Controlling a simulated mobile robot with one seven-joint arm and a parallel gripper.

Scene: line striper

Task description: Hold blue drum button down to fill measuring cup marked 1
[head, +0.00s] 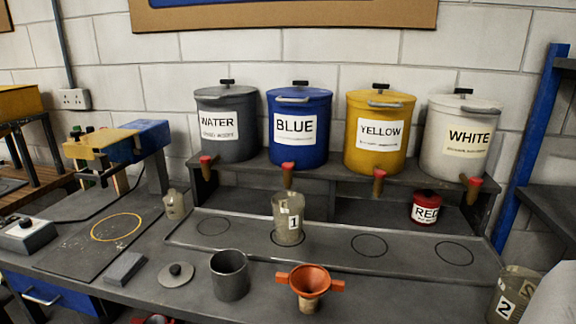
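The blue drum (300,145), labelled BLUE, stands on the raised shelf between the grey WATER drum and the yellow drum. Its spout with a red button (288,167) points down at the front. The measuring cup marked 1 (287,228) stands upright on the lower tray, inside a ring mark below that spout. The cup is see-through and cloudy; I cannot tell how much is in it. My gripper is not in this view. A pale rounded shape at the bottom right corner may be part of my arm.
The WATER (227,150), YELLOW (379,155) and WHITE (458,165) drums share the shelf. A red RED can (424,208) sits below. On the bench front are a grey pot (230,276), an orange funnel (309,283) and, right, cup 2 (512,290). Empty rings flank cup 1.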

